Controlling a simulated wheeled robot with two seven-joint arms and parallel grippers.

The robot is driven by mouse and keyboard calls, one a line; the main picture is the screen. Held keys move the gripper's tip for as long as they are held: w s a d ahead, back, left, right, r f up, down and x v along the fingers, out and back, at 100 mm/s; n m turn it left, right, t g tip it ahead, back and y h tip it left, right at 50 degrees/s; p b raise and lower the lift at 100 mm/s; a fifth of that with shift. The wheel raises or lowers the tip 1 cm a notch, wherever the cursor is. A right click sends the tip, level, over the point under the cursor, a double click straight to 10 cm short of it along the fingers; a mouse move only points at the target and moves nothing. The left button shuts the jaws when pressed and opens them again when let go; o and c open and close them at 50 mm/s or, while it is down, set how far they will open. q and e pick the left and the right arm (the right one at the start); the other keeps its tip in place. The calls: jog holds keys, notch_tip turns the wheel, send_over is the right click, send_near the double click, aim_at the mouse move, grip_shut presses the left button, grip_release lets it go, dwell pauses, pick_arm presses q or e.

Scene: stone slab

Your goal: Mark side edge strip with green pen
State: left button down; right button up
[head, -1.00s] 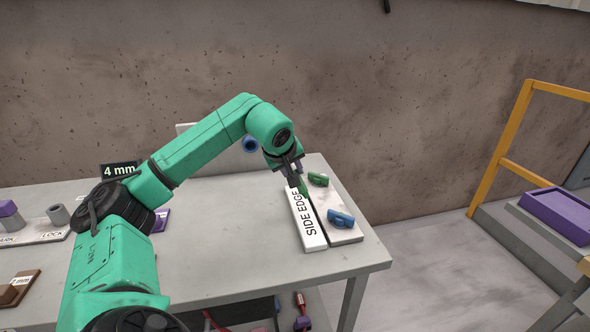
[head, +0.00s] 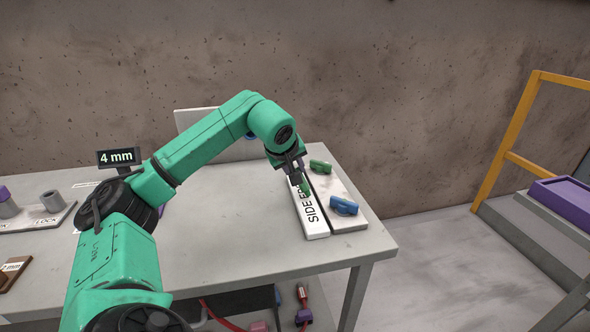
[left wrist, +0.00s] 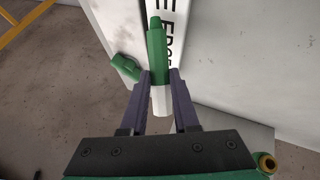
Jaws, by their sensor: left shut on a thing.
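The side edge strip (head: 314,226) is a white bar with black lettering, lying near the right end of the table; it also shows at the top of the left wrist view (left wrist: 179,12). My left gripper (head: 300,179) is over the strip's far part and hides some of its lettering. It is shut on the green pen (left wrist: 157,50), whose white part (left wrist: 161,100) sits between the fingers. The pen (head: 305,187) points down at the strip; I cannot tell whether its tip touches. My right gripper is not in view.
A pale board (head: 349,222) beside the strip carries a green piece (head: 320,166) and a blue piece (head: 343,206). A 4 mm display (head: 118,157) stands at the back left. The middle of the table (head: 235,220) is clear. A purple tray (head: 565,205) is at far right.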

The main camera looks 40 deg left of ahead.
pick_arm(q)
jog(key=shift+f+b, duration=0.3)
jog(key=shift+f, duration=0.25)
dwell(1.4)
jog(key=shift+a+p, duration=0.1)
jog(key=shift+p, duration=0.3)
jog(key=shift+w+a+p, duration=0.1)
jog(key=shift+a+p, duration=0.85)
jog(key=shift+a, duration=0.75)
dwell(1.3)
notch_tip(320, 180, up, 7)
jog(key=p, duration=0.7)
jog(key=shift+r, duration=0.1)
